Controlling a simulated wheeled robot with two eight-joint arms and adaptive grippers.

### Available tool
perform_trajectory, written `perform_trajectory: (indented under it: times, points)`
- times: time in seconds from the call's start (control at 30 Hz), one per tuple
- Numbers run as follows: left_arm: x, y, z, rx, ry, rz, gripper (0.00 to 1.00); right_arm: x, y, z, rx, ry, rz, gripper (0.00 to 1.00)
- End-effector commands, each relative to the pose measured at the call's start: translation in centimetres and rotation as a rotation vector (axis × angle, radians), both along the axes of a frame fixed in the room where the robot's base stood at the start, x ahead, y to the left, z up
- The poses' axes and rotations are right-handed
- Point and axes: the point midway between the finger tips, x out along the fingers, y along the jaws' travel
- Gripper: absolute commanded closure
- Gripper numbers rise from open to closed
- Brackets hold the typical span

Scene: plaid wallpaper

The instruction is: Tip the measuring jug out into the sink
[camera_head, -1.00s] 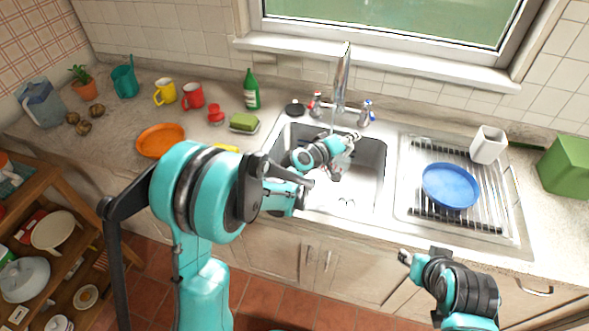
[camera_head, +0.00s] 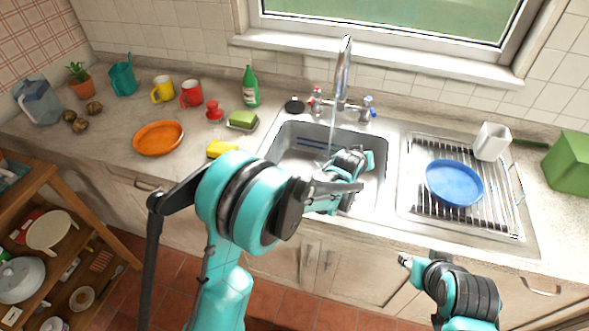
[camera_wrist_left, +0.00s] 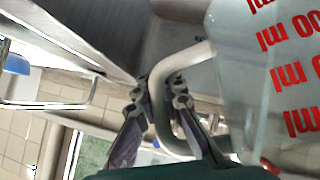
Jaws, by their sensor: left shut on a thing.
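The measuring jug (camera_wrist_left: 275,85) is clear with red ml markings and fills the right of the left wrist view. My left gripper (camera_wrist_left: 160,92) is shut on its pale handle (camera_wrist_left: 192,62). In the head view my left gripper (camera_head: 348,168) is over the right part of the steel sink (camera_head: 290,150); the jug is hidden there behind my arm. I cannot tell how far the jug is tilted, nor see its contents. My right gripper (camera_head: 405,260) is in front of the counter below the drainer, too small to show whether it is open.
A tap (camera_head: 344,75) runs a thin stream into the sink. A blue plate (camera_head: 454,183) and white cup (camera_head: 492,142) stand on the drainer rack at right. A soap dish (camera_head: 242,121), yellow sponge (camera_head: 221,149) and green bottle (camera_head: 251,88) stand left of the sink.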

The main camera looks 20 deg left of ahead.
Motion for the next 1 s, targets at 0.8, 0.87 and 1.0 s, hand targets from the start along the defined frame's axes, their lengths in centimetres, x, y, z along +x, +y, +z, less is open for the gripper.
perform_trajectory:
  times: [0.8,0.87,1.0]
  points:
    - [0.5,-2.2,-5.2,0.398,0.092,-0.001,1.0,0.0,0.0,-2.2,0.0,0.0,0.0,0.6]
    - [0.5,-2.2,-5.2,0.397,0.092,-0.001,1.0,0.0,0.0,-2.2,0.0,0.0,0.0,0.6]
    - [0.5,-2.2,-5.2,0.397,0.091,-0.001,1.0,0.0,0.0,-2.2,0.0,0.0,0.0,0.6]
